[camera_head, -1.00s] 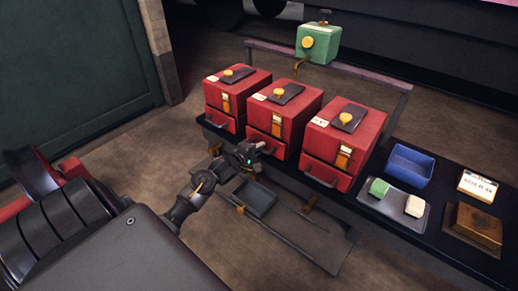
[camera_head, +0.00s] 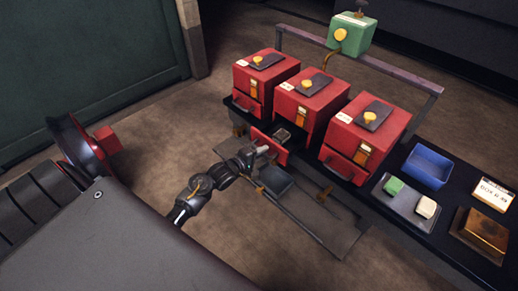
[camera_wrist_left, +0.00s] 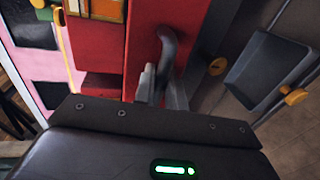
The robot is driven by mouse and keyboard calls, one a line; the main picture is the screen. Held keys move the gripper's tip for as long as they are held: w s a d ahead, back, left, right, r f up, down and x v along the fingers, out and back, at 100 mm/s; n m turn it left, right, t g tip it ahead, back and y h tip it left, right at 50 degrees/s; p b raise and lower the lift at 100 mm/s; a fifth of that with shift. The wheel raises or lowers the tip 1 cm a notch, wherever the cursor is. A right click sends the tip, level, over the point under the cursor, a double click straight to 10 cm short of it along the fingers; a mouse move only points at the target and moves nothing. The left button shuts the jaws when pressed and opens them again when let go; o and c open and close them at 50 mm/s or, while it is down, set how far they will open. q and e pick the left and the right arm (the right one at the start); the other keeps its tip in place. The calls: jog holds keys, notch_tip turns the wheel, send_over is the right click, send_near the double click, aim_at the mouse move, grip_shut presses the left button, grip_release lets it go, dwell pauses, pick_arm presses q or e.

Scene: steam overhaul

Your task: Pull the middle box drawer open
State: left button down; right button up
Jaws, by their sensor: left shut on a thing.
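Three red boxes stand in a row on a dark bench. The middle box (camera_head: 308,101) has a dark plate and yellow knob on top. Its drawer (camera_head: 270,147) stands out from the box front, and something dark and grey shows inside it. My left gripper (camera_head: 259,151) is at the drawer's front, shut on its handle. In the left wrist view the grey handle (camera_wrist_left: 168,40) curves from the red drawer front (camera_wrist_left: 143,35) down to the fingertips. The fingers partly hide the handle. My right gripper is not in view.
The left box (camera_head: 264,78) and right box (camera_head: 364,135) flank it. A grey tray (camera_head: 274,178) lies below the open drawer. A blue bin (camera_head: 428,166) and a tray with green and white blocks (camera_head: 405,203) are at right. A green box (camera_head: 351,33) stands behind.

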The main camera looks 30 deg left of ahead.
pick_arm(q)
jog(key=c, duration=1.5)
grip_release()
jog(key=shift+c, duration=0.2)
jog(key=shift+s, duration=0.1)
jog(key=v, duration=1)
jog(key=shift+s, duration=0.4)
